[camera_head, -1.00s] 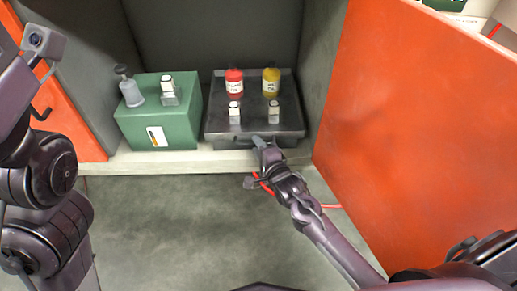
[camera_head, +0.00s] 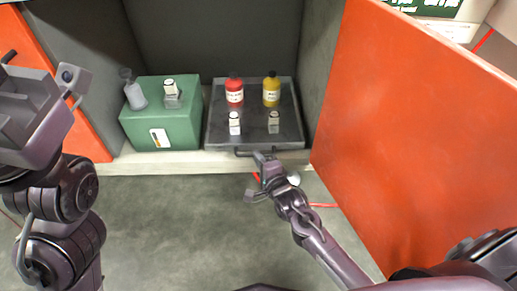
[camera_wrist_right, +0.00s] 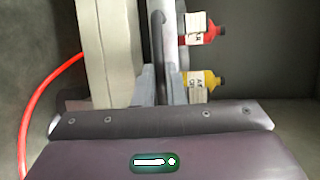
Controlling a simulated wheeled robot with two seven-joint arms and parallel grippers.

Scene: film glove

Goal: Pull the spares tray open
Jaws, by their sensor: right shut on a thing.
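The spares tray (camera_head: 255,136) is a dark grey tray on the cabinet shelf. It carries a red bottle (camera_head: 235,92), a yellow bottle (camera_head: 271,90) and two small white-labelled items at its front. A dark bar handle (camera_head: 243,153) is on its front. My right gripper (camera_head: 262,158) is shut on that handle. The right wrist view is turned sideways; the fingers (camera_wrist_right: 160,85) close around the bar beside the tray, and the grip is partly hidden. My left arm's wrist (camera_head: 35,110) is raised at the left, away from the tray; its fingertips are not visible.
A green box (camera_head: 162,120) with small items on top stands left of the tray. An orange door (camera_head: 415,140) is open on the right, another orange panel (camera_head: 90,140) on the left. A red cable (camera_head: 322,205) lies below. The floor in front is clear.

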